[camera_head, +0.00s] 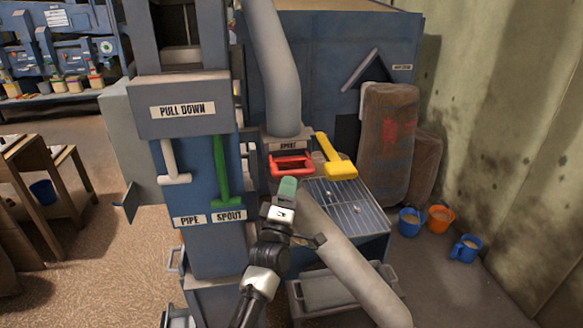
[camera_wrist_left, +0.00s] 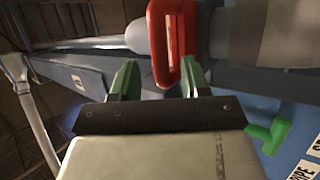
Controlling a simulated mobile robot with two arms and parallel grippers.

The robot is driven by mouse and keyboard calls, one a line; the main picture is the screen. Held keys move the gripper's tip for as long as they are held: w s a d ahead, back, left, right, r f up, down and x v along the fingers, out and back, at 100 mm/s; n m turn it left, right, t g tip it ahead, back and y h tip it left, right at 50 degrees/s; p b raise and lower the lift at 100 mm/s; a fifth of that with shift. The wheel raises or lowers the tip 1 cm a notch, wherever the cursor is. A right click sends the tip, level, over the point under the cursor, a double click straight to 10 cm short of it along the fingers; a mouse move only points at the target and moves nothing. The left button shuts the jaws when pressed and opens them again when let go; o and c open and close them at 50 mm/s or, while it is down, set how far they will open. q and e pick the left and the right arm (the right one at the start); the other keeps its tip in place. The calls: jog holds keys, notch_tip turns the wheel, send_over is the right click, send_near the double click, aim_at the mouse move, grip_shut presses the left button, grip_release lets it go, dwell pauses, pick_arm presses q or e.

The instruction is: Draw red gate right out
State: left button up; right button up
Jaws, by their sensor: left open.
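The red gate handle (camera_head: 291,165) is a red loop below the plate lettered SPOUT, at the foot of the grey pipe. In the left wrist view the red handle (camera_wrist_left: 172,40) stands ahead, its near end in line with the gap between my fingers. My left gripper (camera_head: 288,186), with green fingertips, is just in front of and below the handle. In the left wrist view my left gripper (camera_wrist_left: 159,72) is open, with a finger on each side of the gap. I cannot tell whether a finger touches the handle. My right gripper is in neither view.
A yellow handle (camera_head: 338,163) lies right of the red one, above a grated box (camera_head: 350,205). A blue post with a white lever (camera_head: 173,165) and a green lever (camera_head: 223,175) stands left. A grey pipe (camera_head: 272,70) rises behind. Cups (camera_head: 438,220) stand on the floor, right.

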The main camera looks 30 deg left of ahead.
aim_at(292, 174)
pick_arm(q)
jog(key=shift+p+x, duration=0.55)
jog(key=shift+x, duration=1.65)
jog(key=shift+c, duration=0.3)
grip_shut()
